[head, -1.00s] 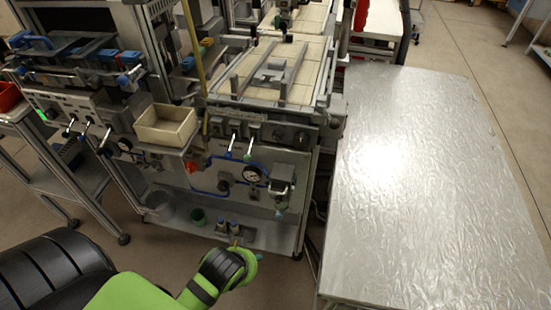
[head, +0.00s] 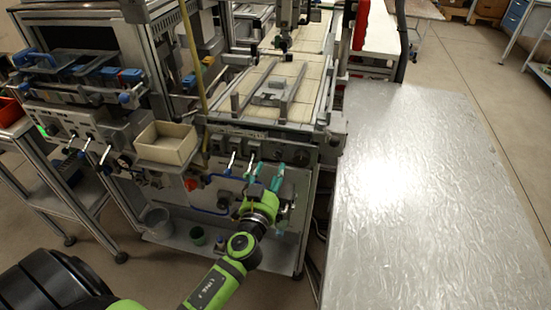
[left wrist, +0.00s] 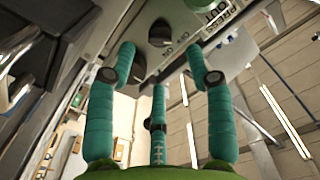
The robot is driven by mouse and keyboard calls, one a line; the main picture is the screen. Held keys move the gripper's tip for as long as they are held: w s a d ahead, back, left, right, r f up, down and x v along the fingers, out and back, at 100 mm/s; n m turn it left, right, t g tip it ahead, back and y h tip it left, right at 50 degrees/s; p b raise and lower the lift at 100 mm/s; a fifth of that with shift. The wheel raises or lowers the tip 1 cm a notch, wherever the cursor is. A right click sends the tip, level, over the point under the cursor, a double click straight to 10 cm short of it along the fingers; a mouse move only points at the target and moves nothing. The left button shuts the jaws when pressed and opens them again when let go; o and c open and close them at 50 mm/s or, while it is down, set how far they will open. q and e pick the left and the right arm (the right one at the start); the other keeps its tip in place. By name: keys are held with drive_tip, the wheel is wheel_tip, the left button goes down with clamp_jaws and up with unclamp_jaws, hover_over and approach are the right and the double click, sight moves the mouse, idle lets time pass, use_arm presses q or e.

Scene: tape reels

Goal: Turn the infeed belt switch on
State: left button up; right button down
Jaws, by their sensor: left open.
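My left gripper (head: 267,175) has teal fingers and a green body. It is raised in front of the machine's front panel, just below its row of switches and knobs (head: 301,157). In the left wrist view its fingers (left wrist: 160,60) are spread and empty. A dark rotary knob (left wrist: 161,32) with OFF and ON markings shows beyond the gap between the two upper fingers. A second dark knob (left wrist: 138,68) is close to the left fingertip. I cannot tell which one is the infeed belt switch. My right gripper is not in view.
Two white-tipped levers (head: 231,162) are on the panel left of the gripper. A beige bin (head: 166,143) is mounted further left. A bare metal-topped table (head: 420,190) stands at the right.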

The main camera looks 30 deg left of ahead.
sight(276, 157)
use_arm(q)
drive_tip(key=p+x, duration=0.1)
drive_tip(key=x, duration=0.5)
drive_tip(key=shift+c, duration=0.4)
